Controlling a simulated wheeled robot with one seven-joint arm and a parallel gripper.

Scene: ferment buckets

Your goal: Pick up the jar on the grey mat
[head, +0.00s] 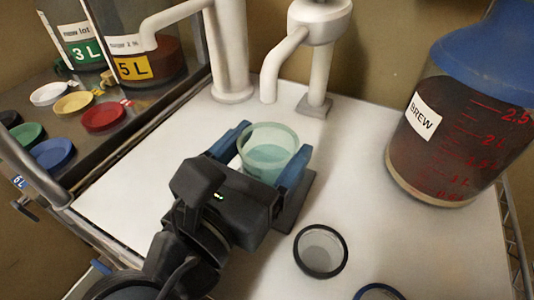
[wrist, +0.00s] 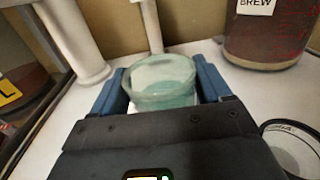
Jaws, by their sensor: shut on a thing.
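The jar (head: 272,146) is pale green, see-through and open at the top. It is upright between the two blue fingers of my gripper (head: 264,157), which is shut on it. In the wrist view the jar (wrist: 160,80) shows between both fingers, its lower part hidden by the gripper body. The grey mat (head: 301,205) shows as a dark strip at the right side of my gripper; the rest is hidden. I cannot tell whether the jar's base touches the mat.
A dark-rimmed clear jar (head: 320,252) stands at the front right, with a blue-rimmed one (head: 378,292) at the bottom edge. A large BREW vessel (head: 440,145) stands at right. White pipes (head: 232,60) rise behind. Coloured lids (head: 103,116) and labelled buckets (head: 140,55) are on the left shelf.

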